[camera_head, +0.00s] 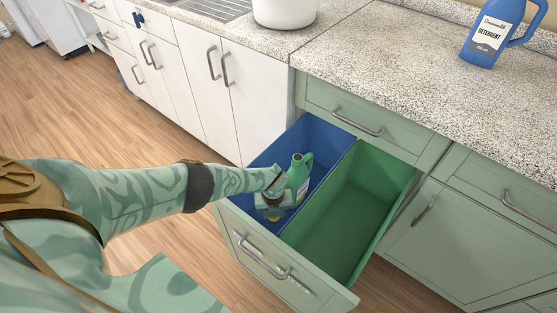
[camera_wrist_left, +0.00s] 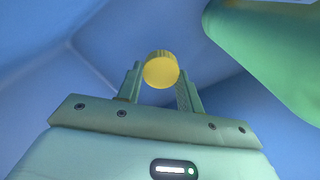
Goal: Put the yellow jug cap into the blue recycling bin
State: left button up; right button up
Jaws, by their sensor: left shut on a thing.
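The yellow jug cap (camera_wrist_left: 161,71) is between the two fingertips of my left gripper (camera_wrist_left: 160,85), which is shut on it. In the head view my left gripper (camera_head: 272,207) is over and partly inside the blue recycling bin (camera_head: 332,142). The bin's blue walls surround the gripper in the left wrist view (camera_wrist_left: 45,60). A green jug (camera_head: 300,174) stands in the blue bin beside the gripper, and its green side fills the upper right of the wrist view (camera_wrist_left: 275,45). My right gripper is not in either view.
A green bin (camera_head: 345,215) sits beside the blue bin in the same pulled-out drawer (camera_head: 262,262). The drawer's front and rims stand around the arm. A blue detergent jug (camera_head: 484,38) and a white pot (camera_head: 284,12) stand on the counter (camera_head: 400,75).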

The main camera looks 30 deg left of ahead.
aim_at(274, 223)
pick_arm(q)
notch_tip(274, 223, down, 4)
jog(key=shift+b, duration=1.2)
jog(key=shift+r, duration=0.2)
jog(key=shift+f, duration=0.45)
jog(key=o, duration=1)
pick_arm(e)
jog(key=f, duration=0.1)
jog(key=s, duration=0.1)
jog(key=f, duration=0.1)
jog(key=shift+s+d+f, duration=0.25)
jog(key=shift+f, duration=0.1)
pick_arm(q)
notch_tip(274, 223, up, 13)
jog(key=p, duration=0.8)
jog(key=shift+p, duration=0.35)
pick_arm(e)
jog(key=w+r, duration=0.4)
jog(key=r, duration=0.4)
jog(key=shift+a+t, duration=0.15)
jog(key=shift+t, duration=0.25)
